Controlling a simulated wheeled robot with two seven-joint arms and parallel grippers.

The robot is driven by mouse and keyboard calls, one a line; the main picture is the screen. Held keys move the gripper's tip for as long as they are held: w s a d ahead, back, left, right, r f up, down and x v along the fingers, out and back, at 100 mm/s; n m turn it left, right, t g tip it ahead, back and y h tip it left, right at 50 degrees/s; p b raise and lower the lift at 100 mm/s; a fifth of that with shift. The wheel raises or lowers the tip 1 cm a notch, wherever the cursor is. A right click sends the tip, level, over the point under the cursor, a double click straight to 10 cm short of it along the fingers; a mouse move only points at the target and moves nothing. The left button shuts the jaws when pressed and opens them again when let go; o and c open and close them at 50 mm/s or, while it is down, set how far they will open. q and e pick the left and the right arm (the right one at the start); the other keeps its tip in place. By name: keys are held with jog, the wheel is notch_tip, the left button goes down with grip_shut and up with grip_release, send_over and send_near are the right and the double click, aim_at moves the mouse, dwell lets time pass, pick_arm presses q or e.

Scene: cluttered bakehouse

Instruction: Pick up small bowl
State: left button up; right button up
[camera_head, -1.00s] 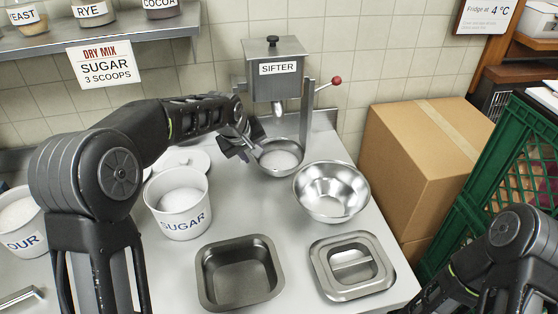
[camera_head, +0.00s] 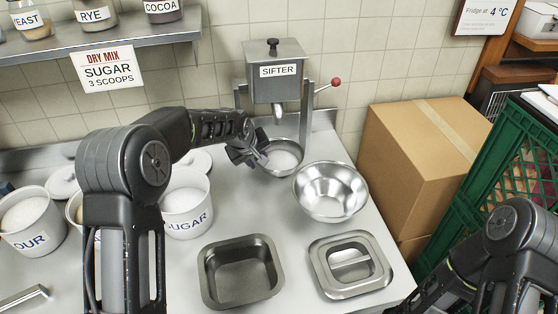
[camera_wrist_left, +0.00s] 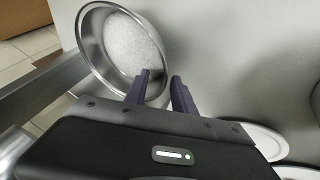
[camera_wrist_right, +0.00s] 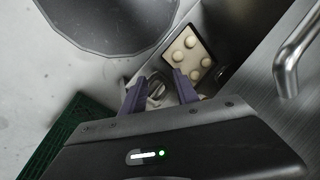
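The small metal bowl (camera_head: 288,156) stands under the sifter (camera_head: 277,84) with white powder in it. It also shows in the left wrist view (camera_wrist_left: 98,58), powder inside. My left gripper (camera_head: 264,154) is at the bowl's left rim. In the left wrist view its fingers (camera_wrist_left: 160,74) are apart, one over the bowl's inside and one just outside the rim. I cannot tell whether they touch it. My right gripper (camera_wrist_right: 152,84) is open and empty, away from the bowl; its fingers are out of the head view.
A larger empty metal bowl (camera_head: 330,191) stands right of the small one. A square pan (camera_head: 211,284) and a lidded tin (camera_head: 318,275) are in front. The sugar tub (camera_head: 190,217) is at left. A cardboard box (camera_head: 421,160) and green crate (camera_head: 455,220) stand at right.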

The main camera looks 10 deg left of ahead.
dwell(0.4)
pick_arm(q)
grip_shut()
dwell(1.3)
